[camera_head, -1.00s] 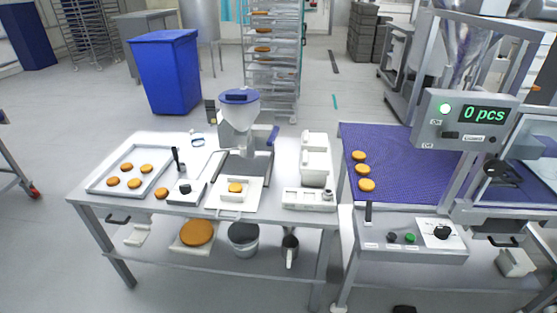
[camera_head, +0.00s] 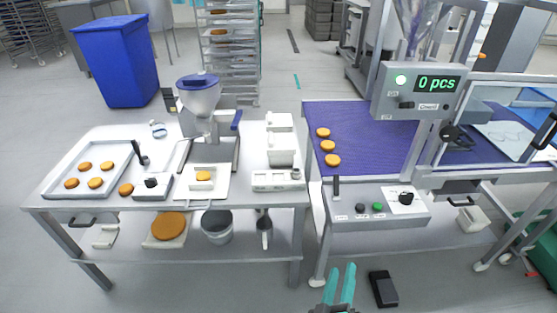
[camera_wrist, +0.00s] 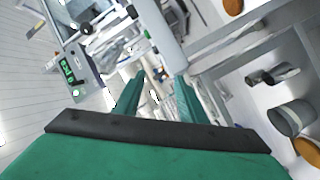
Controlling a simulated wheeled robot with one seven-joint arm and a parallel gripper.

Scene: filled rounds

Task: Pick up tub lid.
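My gripper (camera_head: 340,284) is at the bottom of the head view, in front of the machine stand. Its two teal fingers are apart with nothing between them; they also show apart in the wrist view (camera_wrist: 158,97). A grey tub (camera_head: 216,230) with a darker top stands on the lower shelf of the table, left of my gripper and well apart from it. It also shows at the right of the wrist view (camera_wrist: 287,118). I cannot tell whether its dark top is a lid. No separate tub lid can be made out clearly.
The steel table (camera_head: 150,217) holds a tray (camera_head: 55,182) of round patties, a hopper machine (camera_head: 200,100) and white containers (camera_head: 280,150). A purple conveyor belt (camera_head: 375,145) stands right. A black pedal (camera_head: 383,289) lies on the floor beside my gripper. The floor in front looks mostly clear.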

